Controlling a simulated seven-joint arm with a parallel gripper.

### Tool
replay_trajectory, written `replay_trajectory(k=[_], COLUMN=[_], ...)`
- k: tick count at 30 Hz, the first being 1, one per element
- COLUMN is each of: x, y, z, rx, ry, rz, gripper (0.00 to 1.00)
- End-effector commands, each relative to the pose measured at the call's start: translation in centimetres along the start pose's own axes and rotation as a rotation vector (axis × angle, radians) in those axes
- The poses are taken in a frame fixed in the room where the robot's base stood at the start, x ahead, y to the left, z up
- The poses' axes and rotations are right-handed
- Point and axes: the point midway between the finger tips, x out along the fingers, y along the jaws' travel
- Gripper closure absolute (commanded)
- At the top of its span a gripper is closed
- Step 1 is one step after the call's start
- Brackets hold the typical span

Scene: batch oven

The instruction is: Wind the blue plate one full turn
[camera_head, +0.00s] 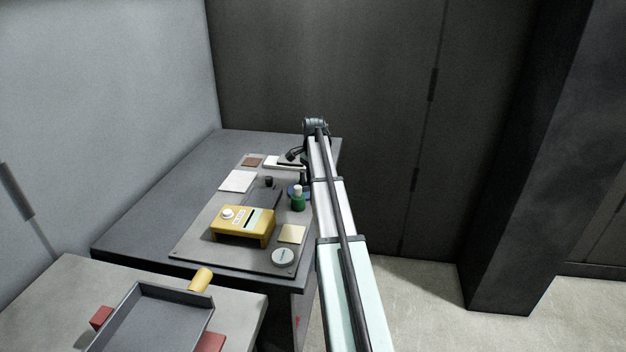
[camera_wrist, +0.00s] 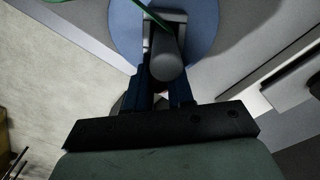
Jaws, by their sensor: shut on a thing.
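The blue plate (camera_wrist: 203,28) is a flat round disc at the top of the wrist view. In the head view only a small part of the blue plate (camera_head: 292,189) shows, beside my arm and behind the green bottle. A grey rounded handle (camera_wrist: 167,62) stands on the plate, off the disc's lower edge in the picture. My gripper (camera_wrist: 165,38) is shut on this handle, with a dark blue finger on each side. In the head view my arm hides most of the gripper. A thin green strip (camera_wrist: 151,15) crosses over the plate; I cannot tell what it is.
A yellow device (camera_head: 243,226), a green bottle (camera_head: 298,203), a round white dial (camera_head: 283,257) and a beige square (camera_head: 292,234) are on the grey board (camera_head: 192,245). A tray (camera_head: 145,325) stands front left. The bench's left side is clear.

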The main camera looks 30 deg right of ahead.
Motion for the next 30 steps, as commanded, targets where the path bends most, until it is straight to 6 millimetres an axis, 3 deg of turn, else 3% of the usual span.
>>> replay_trajectory(k=[30], x=[0.0], y=[1.9], z=[1.0], rx=[0.499], ry=[0.000], rz=[0.000], gripper=[1.00])
